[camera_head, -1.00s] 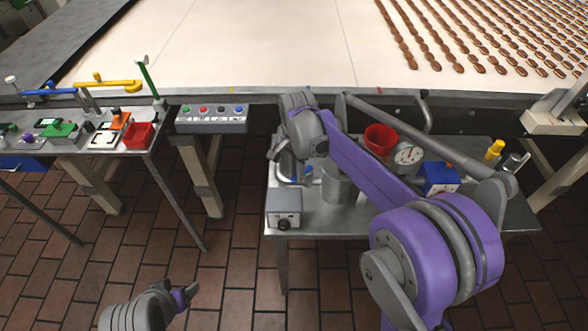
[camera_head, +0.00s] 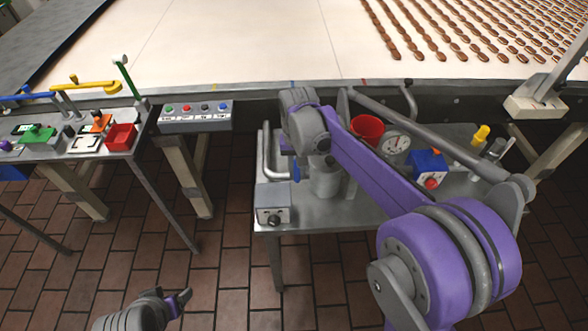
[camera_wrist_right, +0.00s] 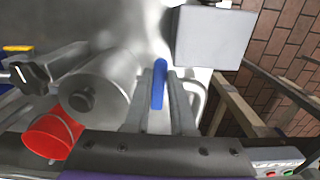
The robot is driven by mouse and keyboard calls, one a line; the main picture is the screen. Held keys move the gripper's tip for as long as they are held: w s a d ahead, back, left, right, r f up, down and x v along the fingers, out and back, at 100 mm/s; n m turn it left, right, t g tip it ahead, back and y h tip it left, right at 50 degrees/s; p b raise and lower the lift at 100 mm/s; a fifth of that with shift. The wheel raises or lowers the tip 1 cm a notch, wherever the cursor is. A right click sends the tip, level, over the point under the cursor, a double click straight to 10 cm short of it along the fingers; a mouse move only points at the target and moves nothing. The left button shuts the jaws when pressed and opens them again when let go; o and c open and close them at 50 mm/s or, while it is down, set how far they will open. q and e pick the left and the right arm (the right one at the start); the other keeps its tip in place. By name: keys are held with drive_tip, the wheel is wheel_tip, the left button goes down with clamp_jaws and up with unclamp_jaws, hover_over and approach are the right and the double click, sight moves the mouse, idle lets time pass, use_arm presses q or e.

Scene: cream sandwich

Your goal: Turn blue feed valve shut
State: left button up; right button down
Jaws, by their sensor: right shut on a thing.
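The blue feed valve's handle (camera_wrist_right: 159,84) is a narrow blue lever, seen in the right wrist view between my right gripper's two grey fingers (camera_wrist_right: 161,106). The fingers are shut on it. In the head view my right gripper (camera_head: 291,146) is over the left part of the metal side table, and a bit of the blue handle (camera_head: 296,170) shows just below it. The rest of the valve is hidden by my gripper and wrist. My left gripper (camera_head: 180,302) is low in the head view, above the brick floor and far from the valve. Its jaw opening is unclear.
Close around the valve are a grey box with a knob (camera_head: 272,203), a steel pot (camera_head: 324,178), a bent pipe (camera_head: 264,155) and a red funnel (camera_head: 368,130). A gauge (camera_head: 396,143) and a blue button box (camera_head: 428,168) stand farther right. The conveyor (camera_head: 240,45) runs behind.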

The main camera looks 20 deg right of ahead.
sight(298, 176)
drive_tip(key=shift+d+n, duration=0.15)
drive_tip(key=shift+n, duration=0.15)
drive_tip(key=c, duration=0.8)
unclamp_jaws()
drive_tip(key=shift+o, duration=0.2)
wheel_tip(298, 176, up, 11)
drive_tip(key=shift+p, duration=0.3)
drive_tip(key=shift+s+f, duration=0.1)
